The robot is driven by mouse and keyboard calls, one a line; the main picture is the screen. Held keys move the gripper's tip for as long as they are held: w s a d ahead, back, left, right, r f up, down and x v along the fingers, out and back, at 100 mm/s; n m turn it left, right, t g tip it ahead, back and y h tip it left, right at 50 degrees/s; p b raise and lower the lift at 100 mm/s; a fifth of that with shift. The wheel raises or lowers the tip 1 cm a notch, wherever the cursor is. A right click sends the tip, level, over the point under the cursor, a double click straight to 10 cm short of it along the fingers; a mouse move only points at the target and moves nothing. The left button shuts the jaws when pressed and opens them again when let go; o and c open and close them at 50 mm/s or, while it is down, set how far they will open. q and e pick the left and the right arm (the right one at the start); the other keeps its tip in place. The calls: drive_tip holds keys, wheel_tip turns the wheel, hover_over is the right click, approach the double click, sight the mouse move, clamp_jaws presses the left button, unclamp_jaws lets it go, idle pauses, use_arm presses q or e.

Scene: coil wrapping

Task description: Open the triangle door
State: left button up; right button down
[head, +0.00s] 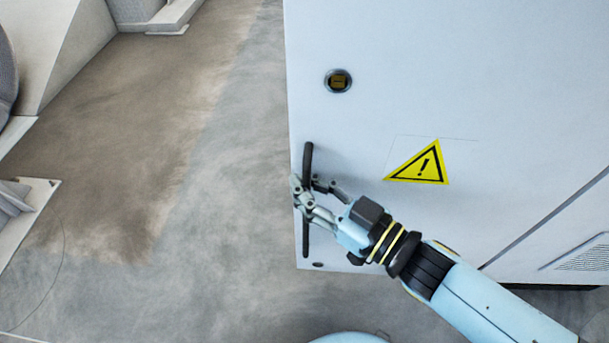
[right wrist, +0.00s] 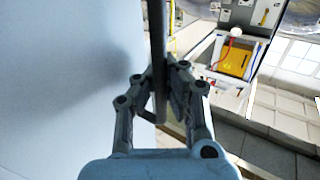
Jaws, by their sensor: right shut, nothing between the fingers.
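The pale door (head: 480,70) bears a yellow warning triangle (head: 422,165) and fills the upper right of the head view. Its black vertical bar handle (head: 307,160) is near the left edge. My right gripper (head: 306,190) is at the handle's middle, its fingers beside the bar and partly covering it. In the right wrist view, the handle (right wrist: 157,45) runs down between my gripper's fingertips (right wrist: 160,95), but the fingers are not clamped on it. The door surface (right wrist: 60,70) is on the left there. My left gripper is out of view.
A round lock (head: 338,81) sits above the handle. Grey floor (head: 220,200) is open to the left of the door. Pale machinery (head: 70,50) stands at the far left. The right wrist view shows a yellow-panelled unit (right wrist: 236,60) beyond the door edge.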

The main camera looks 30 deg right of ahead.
drive_tip(key=shift+s+d+f, duration=0.1)
drive_tip(key=c, duration=1.6)
unclamp_jaws()
drive_tip(key=shift+d, duration=0.1)
drive_tip(key=shift+s, duration=0.1)
drive_tip(key=v, duration=1.1)
drive_tip(key=shift+s+d, duration=0.1)
drive_tip(key=shift+s, duration=0.3)
